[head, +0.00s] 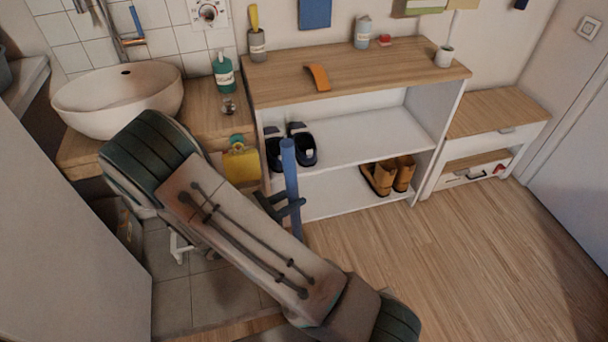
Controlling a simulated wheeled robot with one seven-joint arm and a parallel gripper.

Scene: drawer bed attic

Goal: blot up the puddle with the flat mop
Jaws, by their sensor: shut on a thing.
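The blue pole (290,165) of the flat mop stands nearly upright in front of the white shelf unit, a little left of the picture's middle. My gripper (293,205), with dark fingers, is shut on this pole, partly behind my own arm. The lower pole and the mop's head are hidden behind my arm. I cannot see the puddle; my arm covers a good part of the floor in front of the basin and shelf.
The wooden-topped shelf unit (355,72) holds dark shoes (303,146) and brown boots (388,175). A round basin (118,97) sits on a counter at left. A low drawer cabinet (490,125) stands at right. The wooden floor (470,255) is clear at lower right.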

